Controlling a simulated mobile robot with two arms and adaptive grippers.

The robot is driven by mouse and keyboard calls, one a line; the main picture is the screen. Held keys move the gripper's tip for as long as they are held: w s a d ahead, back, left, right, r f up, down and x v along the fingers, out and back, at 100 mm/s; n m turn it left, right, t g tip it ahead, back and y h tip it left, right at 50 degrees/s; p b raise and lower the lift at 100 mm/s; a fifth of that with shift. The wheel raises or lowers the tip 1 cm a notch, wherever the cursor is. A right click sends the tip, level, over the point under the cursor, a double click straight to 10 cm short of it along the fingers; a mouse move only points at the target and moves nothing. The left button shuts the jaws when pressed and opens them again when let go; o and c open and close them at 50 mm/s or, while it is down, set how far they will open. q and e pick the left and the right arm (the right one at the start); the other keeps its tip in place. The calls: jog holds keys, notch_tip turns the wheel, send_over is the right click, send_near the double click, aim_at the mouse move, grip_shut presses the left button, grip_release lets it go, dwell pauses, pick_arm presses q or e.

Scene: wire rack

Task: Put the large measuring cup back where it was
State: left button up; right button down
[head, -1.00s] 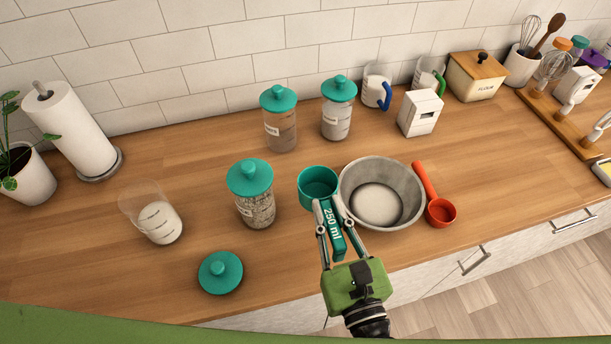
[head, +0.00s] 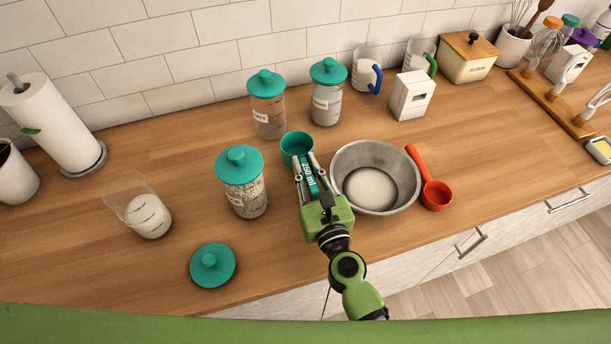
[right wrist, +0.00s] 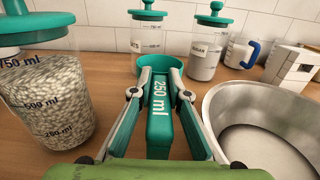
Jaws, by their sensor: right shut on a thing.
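The large measuring cup is teal with "250 ml" on its handle. Its bowl (head: 297,146) shows between the jar of grain and the metal bowl in the head view. My right gripper (head: 306,180) is shut on its handle, and the cup points away from me. In the right wrist view the cup (right wrist: 160,112) lies between the two fingers (right wrist: 158,105). I cannot tell whether the cup's base touches the counter. My left gripper is not in view.
A grain jar (head: 246,195) stands close on the left and a metal bowl (head: 345,155) close on the right. A red measuring cup (head: 436,194) lies right of the bowl. Two lidded jars (head: 268,116) (head: 326,104) stand behind. A loose teal lid (head: 212,265) lies in front.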

jog(key=f, duration=0.1)
jog(key=f+b, duration=0.1)
jog(key=f, duration=0.1)
jog(key=shift+w+a, duration=0.1)
jog(key=shift+w, duration=0.2)
jog(key=shift+f+b, duration=0.3)
jog(key=shift+b, duration=0.05)
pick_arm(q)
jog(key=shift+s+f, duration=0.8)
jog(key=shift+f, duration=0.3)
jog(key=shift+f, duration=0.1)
pick_arm(e)
jog(key=shift+f, duration=0.2)
jog(key=c, duration=1.9)
grip_release()
jog(key=shift+r, duration=0.15)
